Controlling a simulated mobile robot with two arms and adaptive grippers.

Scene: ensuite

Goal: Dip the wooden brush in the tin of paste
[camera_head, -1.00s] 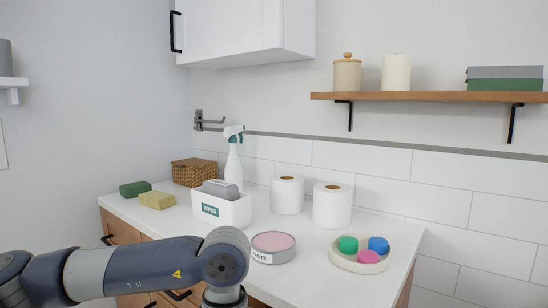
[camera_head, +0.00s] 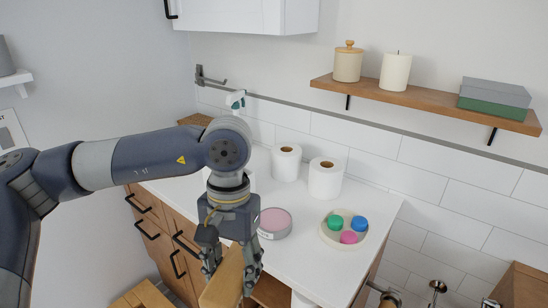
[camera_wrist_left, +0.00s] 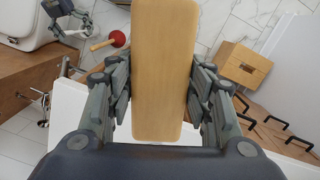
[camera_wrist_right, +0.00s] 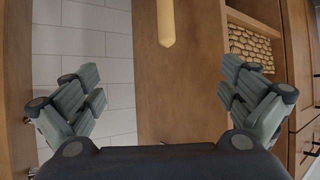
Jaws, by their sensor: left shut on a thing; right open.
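The tin of paste (camera_head: 274,222), a low grey tin with a pink surface, stands on the white counter near its front edge. My left gripper (camera_head: 231,268) is shut on the wooden brush (camera_head: 223,285), in front of and below the tin in the head view, apart from it. In the left wrist view the brush's broad, pale wooden body (camera_wrist_left: 163,60) lies between the fingers; no bristles show. My right gripper (camera_wrist_right: 165,88) is open and empty in its wrist view, and out of the head view. Its arm end shows at the left wrist view's upper left.
A cream dish (camera_head: 328,238) with coloured pieces is right of the tin. Paper rolls (camera_head: 326,180) stand behind. My left arm hides the counter's left part. A wooden stool (camera_head: 140,297) and a red plunger (camera_wrist_left: 118,39) are on the floor.

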